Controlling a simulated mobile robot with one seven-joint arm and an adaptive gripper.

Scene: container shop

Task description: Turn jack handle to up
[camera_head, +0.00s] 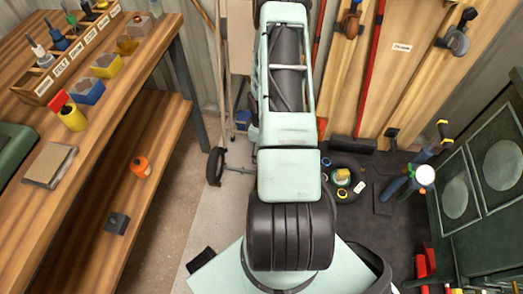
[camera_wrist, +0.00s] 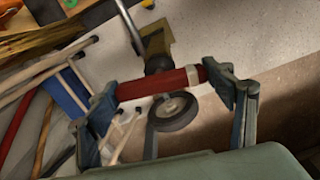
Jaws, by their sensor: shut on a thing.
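In the wrist view, a red bar-shaped handle (camera_wrist: 160,84) with a pale band near its right end lies across the space between my gripper's two fingers (camera_wrist: 167,92). One finger is at each end of it, and the gripper is shut on it. Behind the handle are a dark joint (camera_wrist: 158,64), an olive-yellow bracket (camera_wrist: 155,38) and a grey rod (camera_wrist: 130,22). A small black wheel (camera_wrist: 172,111) is just below the handle. In the head view my own arm hides the gripper and the handle; a black wheel (camera_head: 215,166) shows left of the arm.
A wooden workbench (camera_head: 112,85) with a lower shelf (camera_head: 165,165) stands at the left. A green cabinet (camera_head: 480,180) is at the right. A dark round tray (camera_head: 350,182) with small items is right of my arm. Concrete floor shows between the bench and my arm.

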